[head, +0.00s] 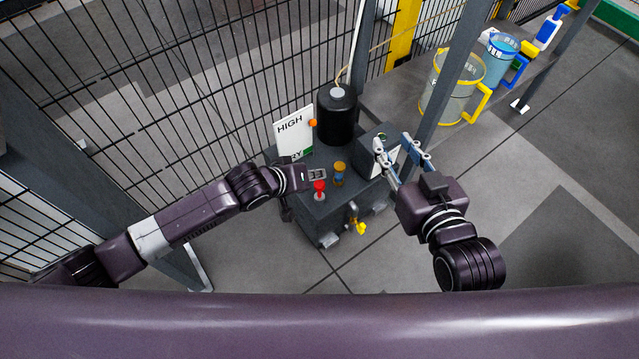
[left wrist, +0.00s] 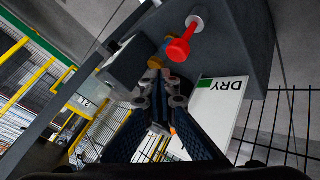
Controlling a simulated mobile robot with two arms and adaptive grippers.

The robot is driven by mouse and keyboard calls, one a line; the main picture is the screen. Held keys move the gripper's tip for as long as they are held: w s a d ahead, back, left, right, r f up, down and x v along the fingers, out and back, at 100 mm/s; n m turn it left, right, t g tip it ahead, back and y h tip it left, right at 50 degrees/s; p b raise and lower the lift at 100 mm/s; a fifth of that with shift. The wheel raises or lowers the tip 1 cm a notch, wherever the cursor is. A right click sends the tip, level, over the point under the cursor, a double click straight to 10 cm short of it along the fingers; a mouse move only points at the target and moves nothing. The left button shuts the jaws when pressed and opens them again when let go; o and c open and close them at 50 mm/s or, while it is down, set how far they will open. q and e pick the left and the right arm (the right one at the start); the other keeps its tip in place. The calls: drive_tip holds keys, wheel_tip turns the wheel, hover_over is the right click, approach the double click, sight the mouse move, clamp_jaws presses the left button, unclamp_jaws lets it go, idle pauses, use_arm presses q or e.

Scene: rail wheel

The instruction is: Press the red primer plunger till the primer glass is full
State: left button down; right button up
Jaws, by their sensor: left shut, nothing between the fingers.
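The red primer plunger (head: 320,186) stands on top of the dark grey unit (head: 325,212); it also shows in the left wrist view (left wrist: 180,48), its red head just beyond my fingertips. The primer glass (head: 339,168), small with an amber top, stands beside the plunger; its fill level is too small to tell. In the left wrist view it is partly hidden behind my fingers. My left gripper (head: 318,174) is shut and empty, close to the plunger and apart from it as far as I can see. My right gripper (head: 393,142) is open and empty near the grey box.
A wire fence rises behind. Buckets (head: 449,86) stand on a shelf at right.

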sight(320, 191)
use_arm(q)
drive_tip(key=shift+f, duration=0.55)
use_arm(e)
drive_tip(key=shift+w+a+r+t+y, duration=0.15)
drive_tip(key=shift+w+r+t, duration=0.2)
drive_tip(key=shift+r, duration=0.35)
drive_tip(key=shift+w+a+r+t+y, duration=0.1)
drive_tip(key=shift+a+r+t+y, duration=0.05)
drive_tip(key=shift+r+t, duration=0.4)
use_arm(q)
drive_tip(key=shift+f, duration=0.15)
drive_tip(key=shift+f, duration=0.25)
use_arm(e)
drive_tip(key=shift+s+d+f+g, duration=0.1)
drive_tip(key=shift+s+f+g, duration=0.1)
drive_tip(key=shift+f+g, duration=0.35)
use_arm(q)
drive_tip(key=shift+f, duration=0.15)
use_arm(e)
drive_tip(key=shift+r, duration=0.15)
